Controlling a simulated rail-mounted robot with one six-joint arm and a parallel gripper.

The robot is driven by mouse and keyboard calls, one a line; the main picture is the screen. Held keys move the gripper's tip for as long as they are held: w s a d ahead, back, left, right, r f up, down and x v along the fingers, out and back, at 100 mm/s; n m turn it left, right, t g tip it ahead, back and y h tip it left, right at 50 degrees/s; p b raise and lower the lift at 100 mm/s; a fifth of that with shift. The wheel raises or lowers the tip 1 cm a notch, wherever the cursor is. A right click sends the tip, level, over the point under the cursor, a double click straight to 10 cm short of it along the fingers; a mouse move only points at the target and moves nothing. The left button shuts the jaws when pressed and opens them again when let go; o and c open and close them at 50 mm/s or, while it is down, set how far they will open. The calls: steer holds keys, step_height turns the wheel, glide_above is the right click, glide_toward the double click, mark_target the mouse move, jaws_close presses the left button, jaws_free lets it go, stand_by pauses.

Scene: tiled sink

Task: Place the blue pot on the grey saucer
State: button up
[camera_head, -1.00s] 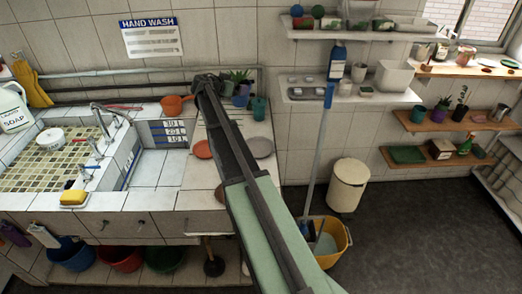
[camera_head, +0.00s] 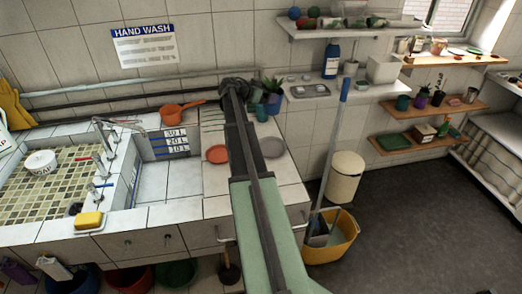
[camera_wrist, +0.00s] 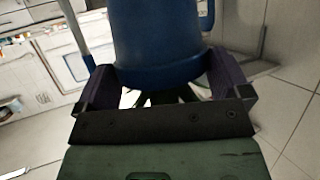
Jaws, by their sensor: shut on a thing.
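The blue pot (camera_wrist: 158,35) fills the upper middle of the wrist view, rim downward in that picture, with dark green leaves showing below the rim. My gripper (camera_wrist: 163,80) is shut on it, one purple finger on each side. In the head view the pot (camera_head: 273,104) with its plant shows just right of my arm's dark end, held above the counter; the fingers are hidden there. The grey saucer (camera_head: 272,147) lies on the tiled counter, right of my arm and nearer than the pot. It looks empty.
A teal pot (camera_head: 262,114) stands behind the grey saucer. An orange saucer (camera_head: 216,153) lies left of my arm, and an orange pan (camera_head: 180,108) stands farther back. A wall shelf (camera_head: 310,92) is to the right.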

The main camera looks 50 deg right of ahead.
step_height(320, 180, down, 20)
steer(key=b, duration=2)
steer(key=shift+s+d+f, duration=0.1)
steer(key=shift+d+f, duration=0.05)
steer(key=shift+f, duration=0.1)
steer(key=shift+r, duration=0.25)
steer(key=shift+f, duration=0.1)
steer(key=o, duration=1.1)
steer(key=shift+f, duration=0.1)
steer(key=shift+o, duration=0.3)
